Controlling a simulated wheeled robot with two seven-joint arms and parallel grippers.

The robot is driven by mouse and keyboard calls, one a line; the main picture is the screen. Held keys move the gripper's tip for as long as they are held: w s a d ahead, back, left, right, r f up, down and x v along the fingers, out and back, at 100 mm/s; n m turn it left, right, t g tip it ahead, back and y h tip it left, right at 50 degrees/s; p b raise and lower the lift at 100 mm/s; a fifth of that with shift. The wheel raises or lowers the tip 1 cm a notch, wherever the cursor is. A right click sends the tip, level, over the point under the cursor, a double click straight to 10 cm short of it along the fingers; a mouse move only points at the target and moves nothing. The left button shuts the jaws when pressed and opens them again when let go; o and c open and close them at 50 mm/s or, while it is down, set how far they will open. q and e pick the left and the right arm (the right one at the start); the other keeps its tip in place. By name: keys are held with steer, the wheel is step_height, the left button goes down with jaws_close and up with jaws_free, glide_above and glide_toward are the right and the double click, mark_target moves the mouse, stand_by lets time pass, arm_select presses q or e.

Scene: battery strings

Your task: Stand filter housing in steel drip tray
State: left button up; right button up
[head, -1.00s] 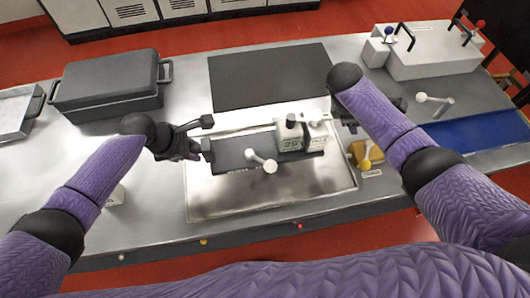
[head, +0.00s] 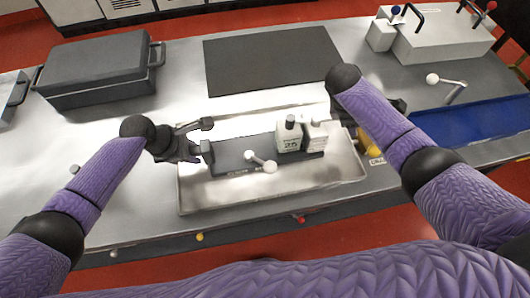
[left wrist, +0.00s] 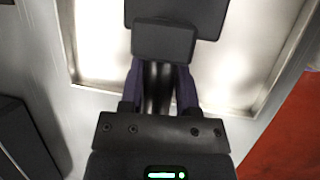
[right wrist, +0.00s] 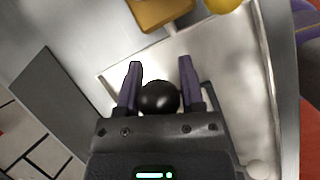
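The steel drip tray (head: 340,180) is a shallow bright metal tray at the bench's front. Across it is a long dark body (head: 232,160) with a white-knobbed lever and an end block. A pale dark-capped canister (head: 289,142) labelled 25 appears by its right part. I cannot tell which piece is the filter housing. My left gripper (head: 190,148) is at the body's left end; in the left wrist view its fingers (left wrist: 160,85) close around a dark cylinder behind the block. My right gripper is hidden behind my arm in the head view; its fingers (right wrist: 160,75) flank a black round end (right wrist: 159,97), contact unclear.
A dark lidded case (head: 100,72) stands back left. A dark mat (head: 270,62) lies behind the tray. A yellow block (right wrist: 158,12) is beside the tray's right end. A grey box with handles (head: 440,45) and a blue tray (head: 475,125) are at right.

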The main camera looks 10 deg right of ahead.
arm_select(q)
steer(key=o, duration=0.4)
steer(key=shift+r, duration=0.15)
arm_select(e)
steer(key=o, duration=0.4)
steer(key=shift+r, duration=0.15)
steer(key=shift+c, duration=0.2)
arm_select(q)
steer(key=shift+v, duration=5.95)
arm_select(e)
steer(key=v, duration=1.2)
